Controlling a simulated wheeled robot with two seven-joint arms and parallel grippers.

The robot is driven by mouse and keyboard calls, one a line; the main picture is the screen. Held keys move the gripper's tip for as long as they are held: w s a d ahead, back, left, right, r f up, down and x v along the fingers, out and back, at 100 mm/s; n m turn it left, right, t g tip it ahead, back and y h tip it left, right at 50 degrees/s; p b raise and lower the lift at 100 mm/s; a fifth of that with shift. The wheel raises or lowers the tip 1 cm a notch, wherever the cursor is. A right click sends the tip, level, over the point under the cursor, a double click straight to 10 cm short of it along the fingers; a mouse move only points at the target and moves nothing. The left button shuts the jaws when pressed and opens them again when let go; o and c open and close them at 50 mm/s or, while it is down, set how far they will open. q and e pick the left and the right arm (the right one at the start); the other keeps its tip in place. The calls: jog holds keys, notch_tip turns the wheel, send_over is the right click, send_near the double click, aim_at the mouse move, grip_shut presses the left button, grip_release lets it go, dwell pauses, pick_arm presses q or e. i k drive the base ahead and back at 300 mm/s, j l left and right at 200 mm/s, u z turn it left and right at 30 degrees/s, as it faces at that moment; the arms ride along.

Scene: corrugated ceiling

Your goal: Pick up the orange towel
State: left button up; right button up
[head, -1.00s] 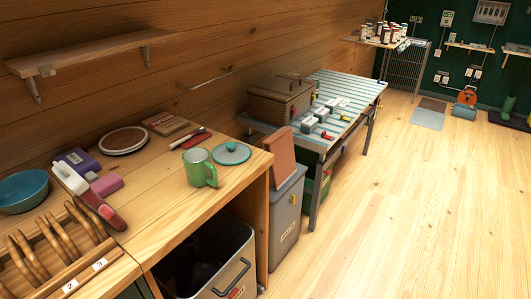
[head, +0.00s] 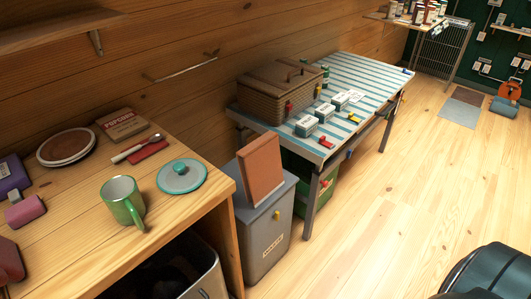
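A flat, upright orange-brown slab (head: 261,168) leans slightly on the lid of a grey waste bin (head: 268,225) between the wooden counter and the striped table. It is the nearest orange piece; I cannot tell for sure that it is the towel. A smaller orange object (head: 510,89) is far off at the right, by the green wall. Neither of my grippers is in view.
The wooden counter (head: 75,225) holds a green mug (head: 122,202), a teal lid (head: 182,176) and plates. The striped table (head: 345,75) carries a wicker basket (head: 277,90) and small boxes. A dark rounded form fills the lower right corner. The floor (head: 400,190) is clear.

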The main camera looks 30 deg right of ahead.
aim_at(260, 164)
jog(key=i+l, duration=0.1)
jog(key=l, duration=0.35)
jog(key=i+l, duration=0.15)
jog(key=l, duration=0.3)
jog(key=i+l, duration=0.1)
jog(key=l, duration=0.4)
jog(key=i+l, duration=0.15)
jog(key=l, duration=0.3)
jog(key=i+l+u, duration=0.1)
jog(key=l, duration=0.35)
jog(key=i+l, duration=0.15)
jog(key=l, duration=0.35)
